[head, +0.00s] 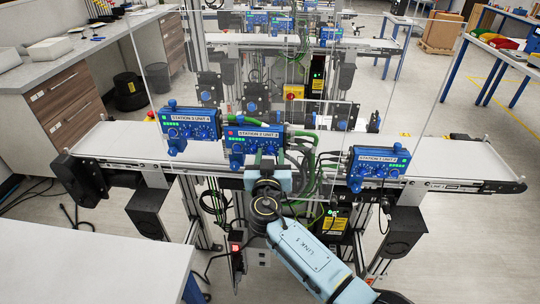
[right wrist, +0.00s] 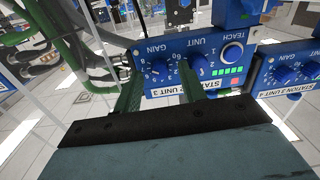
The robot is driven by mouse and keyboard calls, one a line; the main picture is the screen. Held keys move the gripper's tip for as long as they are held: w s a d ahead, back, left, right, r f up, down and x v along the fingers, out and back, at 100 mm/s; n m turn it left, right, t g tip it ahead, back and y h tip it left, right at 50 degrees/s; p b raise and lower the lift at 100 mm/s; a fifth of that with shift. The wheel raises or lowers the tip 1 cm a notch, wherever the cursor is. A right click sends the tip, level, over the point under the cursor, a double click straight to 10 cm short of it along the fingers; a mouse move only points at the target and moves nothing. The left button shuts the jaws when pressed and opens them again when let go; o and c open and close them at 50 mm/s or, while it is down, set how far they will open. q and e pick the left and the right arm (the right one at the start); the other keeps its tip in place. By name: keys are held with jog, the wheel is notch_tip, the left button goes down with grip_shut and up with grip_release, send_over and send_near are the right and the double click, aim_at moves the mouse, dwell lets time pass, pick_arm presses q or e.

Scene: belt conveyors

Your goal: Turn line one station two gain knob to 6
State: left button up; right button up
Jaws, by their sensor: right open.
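A blue control unit labelled STATION 2 UNIT 3 (head: 237,146) is mounted on the near side of the conveyor, left of centre. In the right wrist view the same unit (right wrist: 215,84) appears upside down. Its blue gain knob (right wrist: 157,70) lies between my two green fingertips, and its unit knob (right wrist: 200,62) is just right of the right finger. My right gripper (head: 268,163), also in the wrist view (right wrist: 161,72), is open around the gain knob. Contact and the knob's exact setting cannot be told. My left gripper is out of view.
Similar blue units sit to the left (head: 190,125) and right (head: 379,163) along the conveyor belt (head: 450,158). Green hoses (head: 303,150) run close beside the middle unit. A clear panel stands around the line. A white table (head: 85,265) is at lower left.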

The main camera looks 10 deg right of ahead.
jog(key=shift+c, duration=0.4)
grip_shut()
jog(key=shift+n+b, duration=0.9)
jog(key=shift+n, duration=0.4)
jog(key=n+b, duration=0.1)
jog(key=n, duration=0.1)
jog(key=shift+n, duration=0.3)
jog(key=n, duration=0.2)
jog(key=shift+n, duration=0.3)
jog(key=shift+a+r+n, duration=0.1)
jog(key=shift+n, duration=1.8)
